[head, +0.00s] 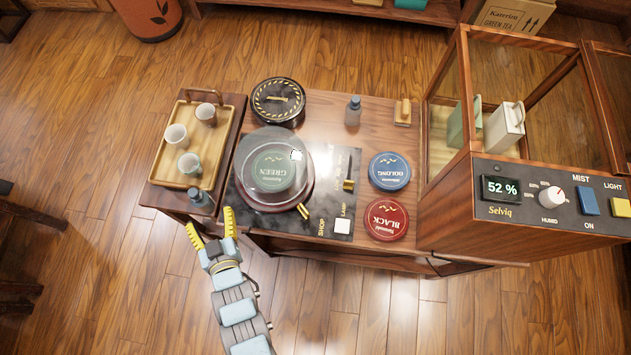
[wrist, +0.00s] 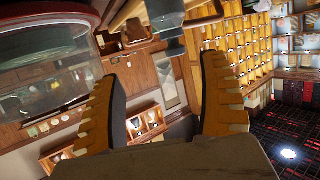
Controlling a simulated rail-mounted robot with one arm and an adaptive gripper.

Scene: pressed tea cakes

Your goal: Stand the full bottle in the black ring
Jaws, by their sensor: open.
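A small blue-grey bottle (head: 201,198) stands at the front right corner of the wooden side stand, beside the tray. A second blue-grey bottle with a dark cap (head: 353,110) stands at the back of the table. I cannot tell which one is full. My gripper (head: 209,218) is open and empty, just in front of the nearer bottle, its fingers pointing toward it. In the wrist view a bottle (wrist: 166,14) appears upside down beyond and between the fingertips, apart from them.
A glass dome (head: 273,160) covers a green cake, close to my gripper's right. A bamboo tray (head: 172,176) holds several cups. Blue (head: 389,171) and red (head: 387,219) round tins lie on the table's right. A wood-framed glass cabinet (head: 447,205) stands beyond them.

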